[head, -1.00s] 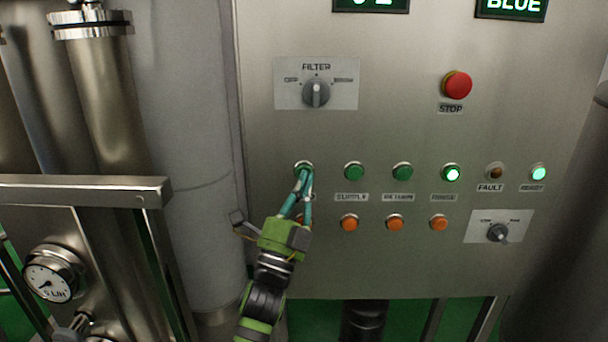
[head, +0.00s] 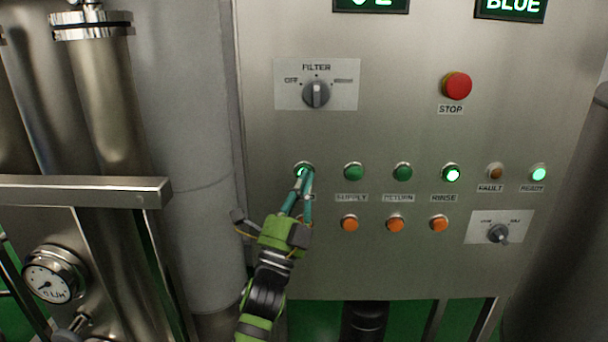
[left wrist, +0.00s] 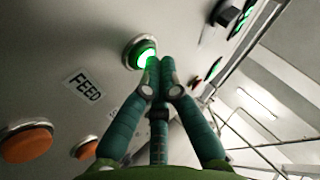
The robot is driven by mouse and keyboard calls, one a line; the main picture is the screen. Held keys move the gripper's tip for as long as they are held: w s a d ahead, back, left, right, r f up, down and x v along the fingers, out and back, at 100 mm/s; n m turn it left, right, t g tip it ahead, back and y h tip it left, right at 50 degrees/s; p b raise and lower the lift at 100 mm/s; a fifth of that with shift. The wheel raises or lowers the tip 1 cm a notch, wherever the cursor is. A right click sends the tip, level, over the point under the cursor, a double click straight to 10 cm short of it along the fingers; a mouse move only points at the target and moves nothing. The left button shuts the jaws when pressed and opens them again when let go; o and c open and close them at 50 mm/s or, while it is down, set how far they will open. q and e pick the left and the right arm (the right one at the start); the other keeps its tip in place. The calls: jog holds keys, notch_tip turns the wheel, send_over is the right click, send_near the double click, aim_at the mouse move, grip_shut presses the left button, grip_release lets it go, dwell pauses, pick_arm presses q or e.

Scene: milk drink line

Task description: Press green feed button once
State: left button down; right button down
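The green feed button (head: 303,168) is at the left end of the upper button row on the steel panel. It glows bright green in the left wrist view (left wrist: 143,54), beside the FEED label (left wrist: 84,86). My left gripper (head: 304,177) reaches up to it from below, its fingers closed together and empty. In the left wrist view the fingertips (left wrist: 160,64) overlap the button's lower right edge. I cannot tell whether they touch it. My right gripper is out of view.
Green supply (head: 354,171) and return (head: 402,171) buttons and a lit rinse button (head: 452,173) stand to the right. Orange buttons (head: 349,223) sit below. A red stop button (head: 457,86) and filter knob (head: 316,93) are above. A pipe (head: 190,150) stands left of the panel.

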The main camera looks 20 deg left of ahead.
pick_arm(q)
jog(key=shift+s, duration=0.1)
dwell(0.3)
jog(key=shift+s+d, duration=0.2)
jog(key=shift+s, duration=0.5)
jog(key=shift+s+d+p, duration=0.25)
jog(key=shift+s, duration=0.55)
jog(key=shift+s+d+p, duration=0.2)
jog(key=shift+s+p, duration=0.1)
jog(key=shift+s, duration=0.5)
jog(key=shift+s+d+p, duration=0.25)
jog(key=shift+s, duration=0.55)
